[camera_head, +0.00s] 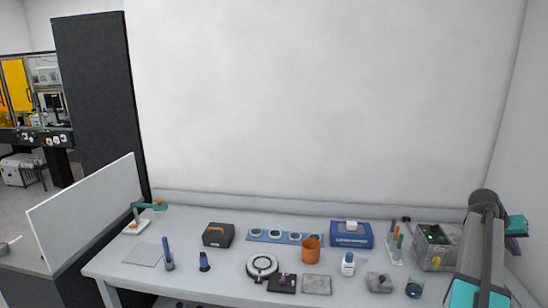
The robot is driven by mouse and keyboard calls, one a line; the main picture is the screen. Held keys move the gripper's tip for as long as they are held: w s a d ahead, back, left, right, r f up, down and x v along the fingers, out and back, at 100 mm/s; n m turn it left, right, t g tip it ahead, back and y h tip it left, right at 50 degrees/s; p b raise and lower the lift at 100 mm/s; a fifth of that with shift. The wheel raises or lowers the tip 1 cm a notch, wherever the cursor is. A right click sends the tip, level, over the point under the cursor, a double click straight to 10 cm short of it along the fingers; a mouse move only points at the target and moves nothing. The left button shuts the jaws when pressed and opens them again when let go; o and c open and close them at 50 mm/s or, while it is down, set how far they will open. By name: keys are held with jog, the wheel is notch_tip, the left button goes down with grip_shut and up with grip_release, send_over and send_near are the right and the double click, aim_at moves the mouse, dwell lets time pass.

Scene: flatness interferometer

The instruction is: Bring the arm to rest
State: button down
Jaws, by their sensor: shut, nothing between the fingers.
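Part of my arm (485,235) shows at the right edge of the head view. It is grey with teal joint covers and stands in front of the right end of the bench. Its upper joint is dark grey, and a link runs down towards the bottom edge of the picture. My gripper is not visible, so I cannot see its fingers or anything near them.
The grey bench (200,275) holds a blue box (351,234), an orange cup (311,250), a ring-shaped device (263,267), a white bottle (348,264), a blue-tinted beaker (414,288) and a grey instrument box (436,255) near my arm. A white panel (88,212) stands left.

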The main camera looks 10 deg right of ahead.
jog(key=w+a+f+n+y+b, duration=0.15)
jog(key=w+a+f, duration=0.25)
jog(key=a+f, duration=0.55)
jog(key=w+a+f+n+y+b, duration=0.15)
jog(key=w+a+f, duration=0.4)
jog(key=f, duration=0.75)
jog(key=s+a+f+n+y+b, duration=0.3)
jog(key=a+f, duration=1.8)
jog(key=a, duration=0.1)
jog(key=s+a+f+n+g+y+b, duration=0.1)
jog(key=s+a+f+b, duration=0.1)
jog(key=s+a+f, duration=0.45)
jog(key=s+a+f+n+g+y+b, duration=0.1)
jog(key=s+a+f, duration=0.2)
jog(key=a+f, duration=0.65)
jog(key=s+a+f+n+g+b, duration=0.1)
jog(key=s+a+f, duration=0.3)
jog(key=s+a, duration=0.3)
jog(key=s+a+f+n+g+y+b, duration=0.1)
jog(key=s+a+f+b, duration=0.1)
jog(key=s+a+f, duration=0.2)
jog(key=s+a, duration=0.3)
jog(key=s, duration=0.3)
jog(key=shift+s+a+f+g, duration=0.2)
jog(key=shift+s+f+g, duration=0.2)
